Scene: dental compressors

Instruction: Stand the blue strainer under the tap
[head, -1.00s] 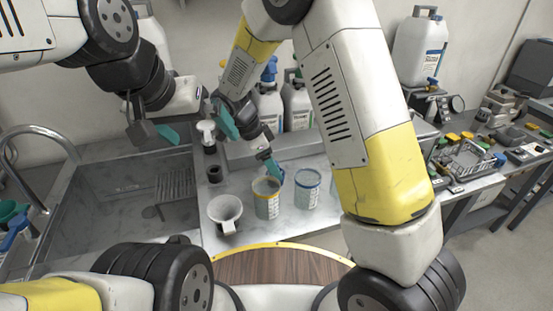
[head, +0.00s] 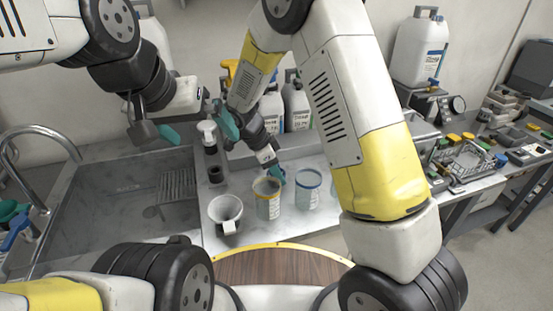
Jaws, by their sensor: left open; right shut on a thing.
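My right gripper (head: 275,172) is low over the counter, behind the yellow-rimmed cup. It is shut on a small blue thing that fits the blue strainer. The fingers and the cup hide most of it, so its shape and contact with the counter are unclear. My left gripper (head: 198,128) is open and empty above the back right of the sink, its teal fingertips wide apart. The curved metal tap (head: 40,130) rises at the far left over the sink (head: 110,205).
On the counter stand a white cup with a handle (head: 226,212), a yellow-rimmed cup (head: 267,200) and a blue-rimmed cup (head: 308,192). A white-topped bottle (head: 208,135) and white jugs (head: 296,105) stand behind. The sink has free room. My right arm hides part of the counter.

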